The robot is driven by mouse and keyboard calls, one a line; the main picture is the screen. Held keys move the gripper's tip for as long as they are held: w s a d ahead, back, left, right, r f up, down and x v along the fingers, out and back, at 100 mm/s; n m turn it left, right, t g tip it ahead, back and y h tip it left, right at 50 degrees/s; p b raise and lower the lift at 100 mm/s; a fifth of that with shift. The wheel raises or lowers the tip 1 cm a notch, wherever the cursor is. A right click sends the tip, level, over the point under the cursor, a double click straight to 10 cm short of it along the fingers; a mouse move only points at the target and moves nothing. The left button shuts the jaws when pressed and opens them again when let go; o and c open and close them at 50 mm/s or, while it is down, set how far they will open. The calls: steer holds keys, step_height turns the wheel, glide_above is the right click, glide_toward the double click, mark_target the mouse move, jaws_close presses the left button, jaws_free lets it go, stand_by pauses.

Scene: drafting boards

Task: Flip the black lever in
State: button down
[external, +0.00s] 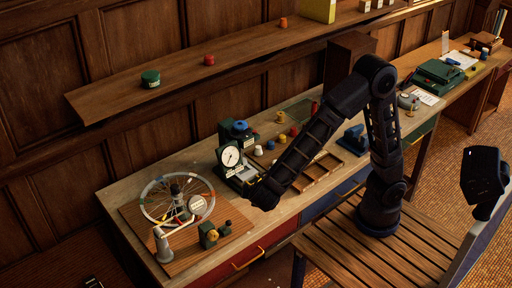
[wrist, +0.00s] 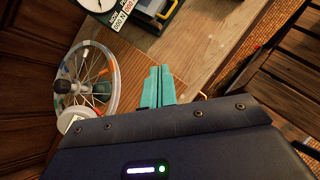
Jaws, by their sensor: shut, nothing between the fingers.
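I cannot make out a black lever for certain.
A wooden compartment tray (external: 318,172) lies right of the dial device. A shelf (external: 110,101) runs along the wall behind. Some bare benchtop lies near the front edge.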

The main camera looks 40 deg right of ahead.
steer(key=s+a+f+n+t+y, duration=0.2)
steer(key=s+a+f+n, duration=0.5)
steer(key=s+a, duration=0.6)
steer(key=shift+f+t+y, duration=0.15)
steer(key=shift+t+y, duration=0.25)
steer(key=shift+t, duration=0.2)
glide_toward(227, 226)
steer(key=w+d+f, duration=0.1)
steer(key=w+f, duration=0.2)
steer(key=f, duration=0.1)
steer(key=shift+w+d, duration=0.3)
steer(key=shift+w, duration=0.4)
steer(key=shift+w, duration=0.1)
